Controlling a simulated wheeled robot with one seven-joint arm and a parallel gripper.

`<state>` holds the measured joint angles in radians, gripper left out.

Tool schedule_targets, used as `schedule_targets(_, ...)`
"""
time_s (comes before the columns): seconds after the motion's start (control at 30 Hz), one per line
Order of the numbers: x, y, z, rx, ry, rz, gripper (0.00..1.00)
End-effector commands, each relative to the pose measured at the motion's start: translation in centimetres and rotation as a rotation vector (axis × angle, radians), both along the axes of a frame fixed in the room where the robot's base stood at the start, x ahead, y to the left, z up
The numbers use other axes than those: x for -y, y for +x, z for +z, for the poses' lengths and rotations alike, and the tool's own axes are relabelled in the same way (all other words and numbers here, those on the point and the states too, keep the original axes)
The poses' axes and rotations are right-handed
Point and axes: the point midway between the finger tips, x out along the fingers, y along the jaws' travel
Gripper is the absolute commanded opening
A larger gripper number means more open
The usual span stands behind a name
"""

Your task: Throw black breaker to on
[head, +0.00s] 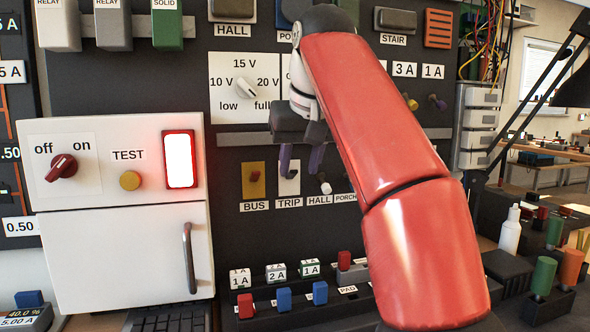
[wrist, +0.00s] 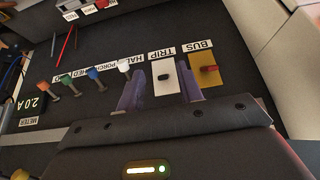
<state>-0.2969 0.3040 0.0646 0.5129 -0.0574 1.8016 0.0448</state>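The black breaker (wrist: 164,77) is a small black lever on a white plate labelled TRIP. In the wrist view it shows between and beyond my fingertips; I cannot tell its position. In the head view its white plate (head: 289,187) shows, with the lever hidden behind a purple finger. My gripper (head: 301,160) is open and empty, in front of the panel just above the switch row. In the wrist view the two purple fingers of my gripper (wrist: 161,90) stand apart, one on either side of the TRIP plate. I see no clear contact.
The yellow BUS plate (head: 253,180) with a red lever (wrist: 209,69) sits beside TRIP. The white HALL toggle (head: 325,187) is on the other side, followed by blue, green and orange toggles in the wrist view. A grey rail (head: 240,138) runs above the row.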

Motion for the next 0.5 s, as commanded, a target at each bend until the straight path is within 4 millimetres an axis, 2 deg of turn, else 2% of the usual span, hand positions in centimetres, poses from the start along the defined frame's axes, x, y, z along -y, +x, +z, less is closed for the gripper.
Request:
schedule_targets(0.3,1.8,-6.1,-0.4,0.001,0.000,0.000,0.36)
schedule_targets(0.5,2.4,-8.3,-0.2,-0.001,0.000,-0.001,0.36)
